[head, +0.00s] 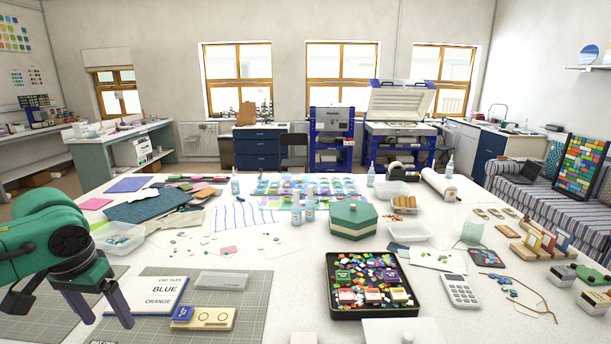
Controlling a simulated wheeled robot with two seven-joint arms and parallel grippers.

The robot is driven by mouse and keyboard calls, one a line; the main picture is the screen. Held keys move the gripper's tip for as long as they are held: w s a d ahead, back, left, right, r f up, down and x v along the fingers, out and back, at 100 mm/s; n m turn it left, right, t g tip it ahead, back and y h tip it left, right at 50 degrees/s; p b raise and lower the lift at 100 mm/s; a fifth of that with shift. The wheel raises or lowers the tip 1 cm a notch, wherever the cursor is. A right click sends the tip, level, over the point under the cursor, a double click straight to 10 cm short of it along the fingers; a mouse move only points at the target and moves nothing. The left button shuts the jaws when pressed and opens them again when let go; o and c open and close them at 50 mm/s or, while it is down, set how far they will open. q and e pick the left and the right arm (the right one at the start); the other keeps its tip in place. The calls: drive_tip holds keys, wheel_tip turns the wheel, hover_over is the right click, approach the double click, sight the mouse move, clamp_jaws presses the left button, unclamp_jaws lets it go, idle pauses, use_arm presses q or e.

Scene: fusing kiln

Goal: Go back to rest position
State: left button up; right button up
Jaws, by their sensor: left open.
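My left gripper (102,305) is in the head view at the lower left, on a green arm. Its two dark purple fingers point down and stand apart, with nothing between them. My right gripper is not in view.
The white table (290,280) holds a blue and cream box (205,318), a black tray (333,310) of coloured glass pieces, a green octagonal box (353,219), a calculator (460,290) and a clear bin (118,236). Bare tabletop shows between the mats and tray.

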use_arm(q)
drive_tip(key=s+f+m, duration=0.1)
drive_tip(key=s+f, duration=0.1)
drive_tip(key=f, duration=0.7)
drive_tip(key=s+f+m, duration=0.1)
drive_tip(key=s+f, duration=0.2)
drive_tip(key=f, duration=0.6)
drive_tip(key=s+d+f+t, duration=0.1)
drive_tip(key=s+d+f, duration=0.2)
drive_tip(key=d, duration=0.4)
drive_tip(key=s+d+f+t, duration=0.1)
drive_tip(key=s+d+f, duration=0.25)
drive_tip(key=d, duration=0.35)
drive_tip(key=s+f+g+b, duration=0.1)
drive_tip(key=s+f+b, duration=0.15)
drive_tip(key=f, duration=1.25)
drive_tip(key=s+f+b, duration=0.1)
drive_tip(key=f+b, duration=0.2)
drive_tip(key=f, duration=1.1)
drive_tip(key=s+a+f+b, duration=0.2)
drive_tip(key=s+f, duration=0.6)
drive_tip(key=f, duration=0.1)
drive_tip(key=s+a+f+g+b, duration=0.1)
drive_tip(key=s+f+b, duration=0.1)
drive_tip(key=s+f, duration=0.6)
drive_tip(key=shift+a+f, duration=0.35)
drive_tip(key=shift+f, duration=0.2)
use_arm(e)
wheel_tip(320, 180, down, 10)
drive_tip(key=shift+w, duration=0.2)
